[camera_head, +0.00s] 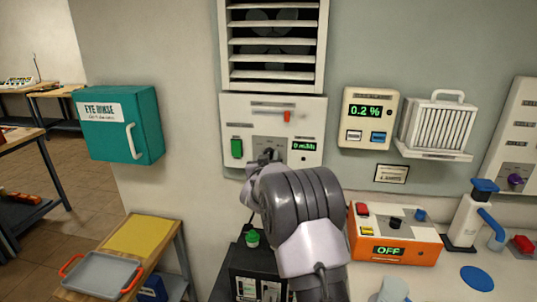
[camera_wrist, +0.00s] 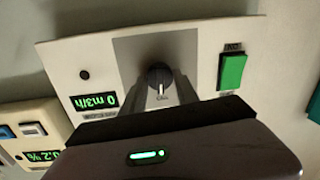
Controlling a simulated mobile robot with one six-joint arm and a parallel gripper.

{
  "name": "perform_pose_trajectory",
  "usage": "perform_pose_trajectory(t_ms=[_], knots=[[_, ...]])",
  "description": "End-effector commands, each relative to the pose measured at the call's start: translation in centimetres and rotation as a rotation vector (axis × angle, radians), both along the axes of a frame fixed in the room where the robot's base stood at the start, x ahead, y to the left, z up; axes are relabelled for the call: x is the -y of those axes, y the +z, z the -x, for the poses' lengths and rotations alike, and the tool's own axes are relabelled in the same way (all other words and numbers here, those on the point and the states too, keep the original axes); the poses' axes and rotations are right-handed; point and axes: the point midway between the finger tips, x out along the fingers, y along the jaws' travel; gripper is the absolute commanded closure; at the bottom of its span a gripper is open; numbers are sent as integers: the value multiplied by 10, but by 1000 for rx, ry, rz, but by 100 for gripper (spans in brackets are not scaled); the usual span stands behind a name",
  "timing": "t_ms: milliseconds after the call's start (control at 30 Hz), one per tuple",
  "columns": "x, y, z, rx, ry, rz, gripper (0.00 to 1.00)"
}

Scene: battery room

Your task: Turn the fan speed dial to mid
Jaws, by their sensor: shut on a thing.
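The fan speed dial (camera_wrist: 160,74) is a small dark knob with a pale pointer line, on a grey plate of the white fan panel (camera_head: 232,108). In the wrist view, which is turned upside down, the pointer line points toward the bottom of the picture. My gripper (camera_wrist: 163,86) has its two fingers closed on either side of the dial. In the head view my gripper (camera_head: 268,156) covers the dial. The panel display (camera_head: 304,146) reads 0 m3/h, and shows also in the wrist view (camera_wrist: 95,102). The labels around the dial are too small to read.
A green rocker switch (camera_head: 237,148) and a red slider knob (camera_head: 287,116) are on the same panel, under a louvred vent (camera_head: 275,57). A 0.2 % meter (camera_head: 368,119) hangs to the right. An orange box (camera_head: 405,236) reading OFF stands below right.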

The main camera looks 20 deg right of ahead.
Motion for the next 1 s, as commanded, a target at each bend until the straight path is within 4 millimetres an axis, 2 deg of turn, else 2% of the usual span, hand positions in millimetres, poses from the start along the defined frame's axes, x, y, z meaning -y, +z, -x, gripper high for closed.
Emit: perform_pose_trajectory(t_ms=[733,767,800,867,1000], knots=[[0,1,0,-43,0,66,100],[0,1,0,-43,0,66,58],[0,1,0,-43,0,66,50],[0,0,0,-43,0,66,42],[0,0,0,-42,-1,65,42]])
